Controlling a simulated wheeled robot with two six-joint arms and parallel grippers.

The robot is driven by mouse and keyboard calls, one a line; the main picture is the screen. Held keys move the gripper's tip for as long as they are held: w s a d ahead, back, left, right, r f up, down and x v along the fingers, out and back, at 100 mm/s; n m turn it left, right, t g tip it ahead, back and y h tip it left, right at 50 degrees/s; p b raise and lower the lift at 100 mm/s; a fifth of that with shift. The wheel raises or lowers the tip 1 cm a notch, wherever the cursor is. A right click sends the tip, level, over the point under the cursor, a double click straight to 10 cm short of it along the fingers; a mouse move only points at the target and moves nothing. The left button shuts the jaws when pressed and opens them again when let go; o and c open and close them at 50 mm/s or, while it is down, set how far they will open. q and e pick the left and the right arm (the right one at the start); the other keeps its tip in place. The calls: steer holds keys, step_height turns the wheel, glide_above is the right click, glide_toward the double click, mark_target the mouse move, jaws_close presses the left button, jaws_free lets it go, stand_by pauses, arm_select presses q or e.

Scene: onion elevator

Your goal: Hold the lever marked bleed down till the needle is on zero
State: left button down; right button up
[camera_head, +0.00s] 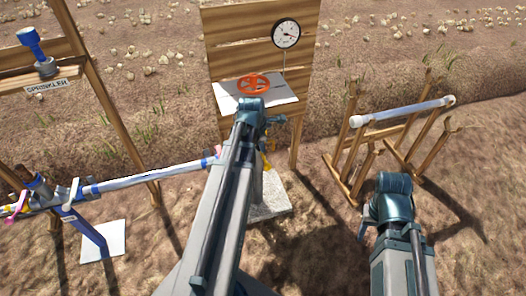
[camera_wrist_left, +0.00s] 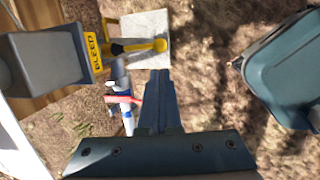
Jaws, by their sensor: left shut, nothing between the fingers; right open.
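The yellow label marked BLEED (camera_wrist_left: 95,52) is at the upper left in the left wrist view. In the head view my left gripper (camera_head: 274,121) is in front of the wooden board, and my arm hides most of the lever. The gauge (camera_head: 286,33) has a dark needle, too small to read exactly.
An orange handwheel (camera_head: 254,84) sits on the board's shelf (camera_head: 285,91). A blue-white pipe (camera_head: 150,178) runs in from the left. A white pipe (camera_head: 405,111) rests on a wooden rack at right. A sprinkler stand (camera_head: 45,66) is at upper left. Bare soil lies between.

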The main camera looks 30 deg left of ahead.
mark_target(267, 166)
arm_select(q)
steer(key=b+x, duration=1.2)
steer(key=x, duration=0.1)
steer(key=shift+f, duration=0.15)
steer(key=shift+s+f+b, duration=0.15)
steer(key=shift+f+b, duration=0.2)
steer(key=shift+b, duration=0.15)
step_height(267, 166, down, 6)
steer(key=t+y+b, duration=0.2)
steer(key=b, duration=0.6)
steer(key=shift+d+f, duration=0.15)
steer(key=shift+d, duration=0.05)
steer(key=shift+s, duration=0.1)
stand_by(1.1)
stand_by(0.8)
